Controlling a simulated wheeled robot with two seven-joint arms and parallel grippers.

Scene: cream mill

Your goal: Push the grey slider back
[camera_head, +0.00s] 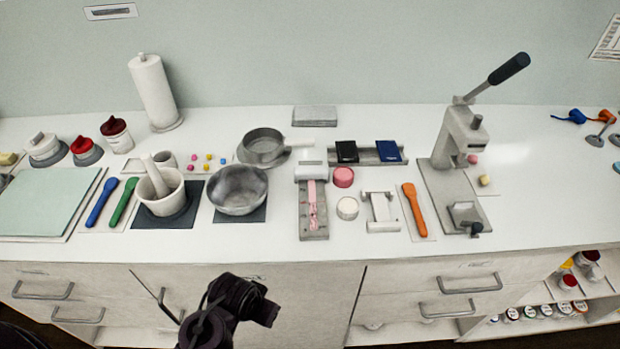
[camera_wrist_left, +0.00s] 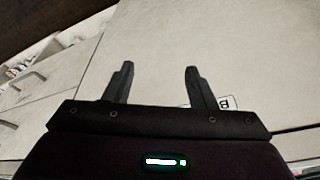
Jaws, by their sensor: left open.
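A lever press (camera_head: 460,140) stands right of the middle of the counter. On the front of its base sits a small grey block (camera_head: 464,213) with a dark knob (camera_head: 475,228), which looks like the grey slider. Another device, with a long grey bed (camera_head: 313,222) and a pink strip, stands near the middle, left of the press. My left gripper (camera_head: 262,304) is low in front of the cabinet, well apart from both devices. In the left wrist view it is open and empty (camera_wrist_left: 158,72), facing the pale cabinet front. My right gripper is out of view.
A steel bowl (camera_head: 239,190), a mortar (camera_head: 162,194), an orange spatula (camera_head: 417,208) and a white frame (camera_head: 380,211) stand along the counter. Cabinet drawers (camera_head: 310,295) lie below its front edge. The counter's front strip is clear.

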